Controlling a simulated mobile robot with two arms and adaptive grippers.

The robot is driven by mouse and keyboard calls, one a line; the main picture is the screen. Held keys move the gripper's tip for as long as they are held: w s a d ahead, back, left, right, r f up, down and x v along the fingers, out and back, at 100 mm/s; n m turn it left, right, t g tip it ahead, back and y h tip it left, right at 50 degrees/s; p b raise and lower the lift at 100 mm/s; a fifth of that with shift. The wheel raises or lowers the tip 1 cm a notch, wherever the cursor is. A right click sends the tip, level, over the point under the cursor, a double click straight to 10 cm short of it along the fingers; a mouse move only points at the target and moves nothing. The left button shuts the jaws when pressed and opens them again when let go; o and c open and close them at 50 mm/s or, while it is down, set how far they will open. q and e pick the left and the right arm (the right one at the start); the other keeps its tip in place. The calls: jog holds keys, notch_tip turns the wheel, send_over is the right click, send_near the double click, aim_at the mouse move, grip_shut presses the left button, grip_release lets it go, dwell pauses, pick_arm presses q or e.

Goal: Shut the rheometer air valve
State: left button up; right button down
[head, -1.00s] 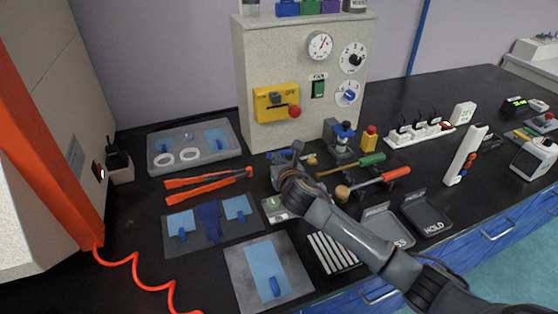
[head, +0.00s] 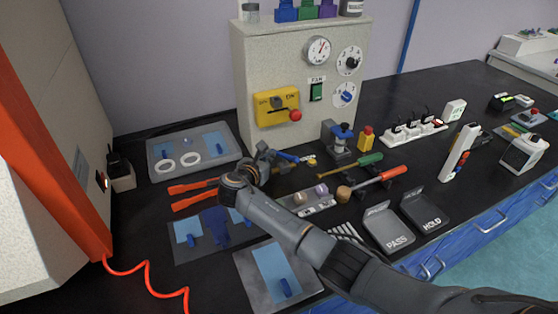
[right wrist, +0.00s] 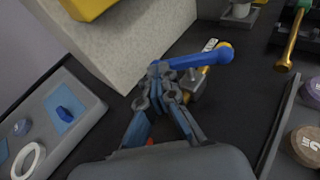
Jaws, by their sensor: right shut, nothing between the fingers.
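The air valve is a small brass-coloured body (right wrist: 194,84) with a blue lever (right wrist: 205,58), low on the bench in front of the grey cabinet. In the head view the blue lever (head: 288,157) shows just right of my right gripper (head: 266,154). In the right wrist view my right gripper (right wrist: 158,78) is shut and empty, with its fingertips at the left end of the lever. I cannot tell whether they touch it. The lever slants from the fingertips up to the right, and part of the valve is hidden behind it. My left gripper is not in view.
The grey cabinet (head: 268,65) with a yellow switch panel (head: 270,118) stands close behind. A grey tray (head: 217,131) with white rings lies to the left.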

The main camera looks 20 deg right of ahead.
jog(key=shift+w, duration=0.15)
jog(key=shift+w+m+g+h, duration=0.3)
jog(key=shift+m+g+h, duration=0.3)
jog(key=shift+m, duration=0.1)
jog(key=shift+w+f+b, duration=0.1)
jog(key=shift+w+b, duration=0.2)
jog(key=shift+b, duration=0.15)
jog(key=shift+w+d, duration=0.3)
jog(key=shift+d, duration=0.05)
jog(key=shift+w, duration=0.1)
jog(key=shift+w+d, duration=0.1)
jog(key=shift+w, duration=0.1)
